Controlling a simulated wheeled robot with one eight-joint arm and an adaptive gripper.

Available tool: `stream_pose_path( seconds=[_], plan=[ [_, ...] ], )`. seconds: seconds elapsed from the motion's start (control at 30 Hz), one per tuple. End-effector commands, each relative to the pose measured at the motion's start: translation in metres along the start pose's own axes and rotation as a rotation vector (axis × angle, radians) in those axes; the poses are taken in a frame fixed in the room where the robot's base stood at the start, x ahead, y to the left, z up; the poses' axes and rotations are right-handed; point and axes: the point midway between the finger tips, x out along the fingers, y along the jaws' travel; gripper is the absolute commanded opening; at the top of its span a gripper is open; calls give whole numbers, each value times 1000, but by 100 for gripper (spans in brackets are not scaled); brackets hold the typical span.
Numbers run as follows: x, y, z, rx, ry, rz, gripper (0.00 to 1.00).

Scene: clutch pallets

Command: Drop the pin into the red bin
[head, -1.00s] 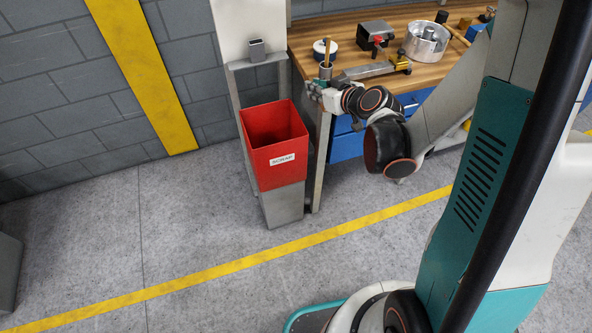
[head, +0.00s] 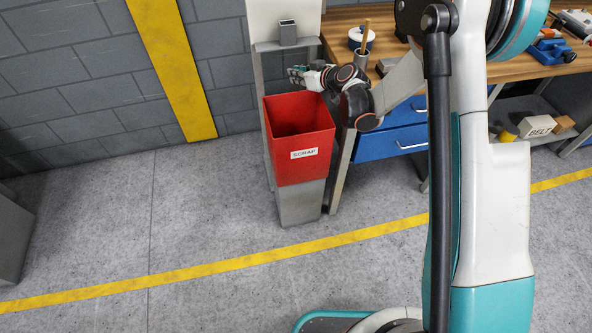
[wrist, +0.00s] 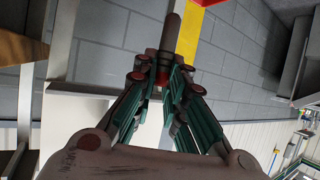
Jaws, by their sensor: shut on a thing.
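The red bin (head: 303,168) stands on a grey pedestal beside the workbench, open at the top, with a "SCRAP" label on its front. My gripper (head: 297,77) is just above the bin's back rim in the head view, reaching in from the right. In the wrist view my gripper (wrist: 160,72) is closed around a dark brownish rod, the pin (wrist: 172,32), which sticks out past the fingertips. The pin is too small to make out in the head view. A bit of red at the top edge of the wrist view may be the bin.
A grey stand with a small metal holder (head: 288,33) rises behind the bin. The wooden workbench (head: 490,70) is at the right, with blue drawers (head: 392,141). A grey block wall is behind. The floor left of the bin is clear, crossed by a yellow line (head: 180,276).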

Motion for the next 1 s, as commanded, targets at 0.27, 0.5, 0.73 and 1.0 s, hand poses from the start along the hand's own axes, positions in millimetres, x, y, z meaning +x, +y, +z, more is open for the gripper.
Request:
stream_pose_path(
  seconds=[0.27, 0.5, 0.73, 1.0],
  plan=[
    [14, 0, 29, 1, 0, 1, 0],
    [22, 0, 46, 1, 0, 1, 0],
    [22, 0, 47, 1, 0, 1, 0],
    [22, 0, 47, 1, 0, 1, 35]
  ],
)
